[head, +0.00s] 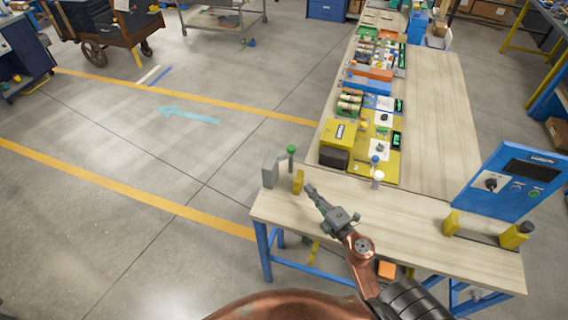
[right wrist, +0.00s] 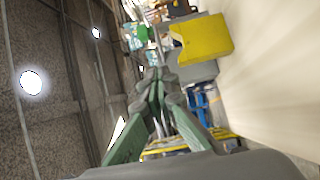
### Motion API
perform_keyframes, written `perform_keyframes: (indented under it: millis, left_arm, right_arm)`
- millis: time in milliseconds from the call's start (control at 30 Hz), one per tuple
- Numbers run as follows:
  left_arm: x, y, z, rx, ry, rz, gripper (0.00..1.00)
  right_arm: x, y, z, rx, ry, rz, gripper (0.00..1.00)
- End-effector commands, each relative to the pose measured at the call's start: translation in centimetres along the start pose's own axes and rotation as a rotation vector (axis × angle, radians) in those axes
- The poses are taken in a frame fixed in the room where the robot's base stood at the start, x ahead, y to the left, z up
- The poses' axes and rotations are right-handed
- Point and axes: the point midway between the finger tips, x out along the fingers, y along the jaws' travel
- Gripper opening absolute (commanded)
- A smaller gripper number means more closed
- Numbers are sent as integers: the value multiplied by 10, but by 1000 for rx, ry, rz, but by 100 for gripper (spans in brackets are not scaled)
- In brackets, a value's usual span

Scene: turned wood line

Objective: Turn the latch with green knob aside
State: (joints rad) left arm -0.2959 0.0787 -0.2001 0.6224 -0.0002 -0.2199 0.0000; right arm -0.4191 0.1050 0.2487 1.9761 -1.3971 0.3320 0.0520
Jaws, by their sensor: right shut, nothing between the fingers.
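The green knob (head: 291,149) tops a short dark stem beside a grey block (head: 270,174) at the near table's left end. A yellow block (head: 298,182) stands just right of them; the latch's lower part is hard to make out. My right gripper (head: 311,191) is shut and empty, just right of the yellow block and lower than the knob in the head view. In the right wrist view the shut fingers (right wrist: 157,86) point towards a green shape (right wrist: 143,31), probably the knob, near the yellow block (right wrist: 202,38). My left gripper is not in view.
A white knob (head: 378,177) and a blue knob (head: 375,160) stand right of the gripper. A blue control panel (head: 511,181) and yellow brackets (head: 451,223) are at right. The middle of the wooden table (head: 405,215) is clear.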

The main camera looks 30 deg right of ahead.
Motion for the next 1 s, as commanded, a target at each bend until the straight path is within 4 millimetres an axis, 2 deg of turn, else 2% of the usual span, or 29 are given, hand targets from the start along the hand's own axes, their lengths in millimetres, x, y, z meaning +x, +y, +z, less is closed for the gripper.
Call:
perform_keyframes:
  millis: [233,600,800,1000]
  left_arm:
    - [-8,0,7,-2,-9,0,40]
    - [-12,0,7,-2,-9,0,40]
    - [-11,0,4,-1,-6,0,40]
    - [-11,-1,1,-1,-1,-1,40]
  right_arm:
    - [43,4,-9,-2,21,4,0]
    - [116,3,-10,-2,18,3,0]
    - [137,2,-10,-1,17,2,0]
    - [143,2,-10,0,16,1,0]
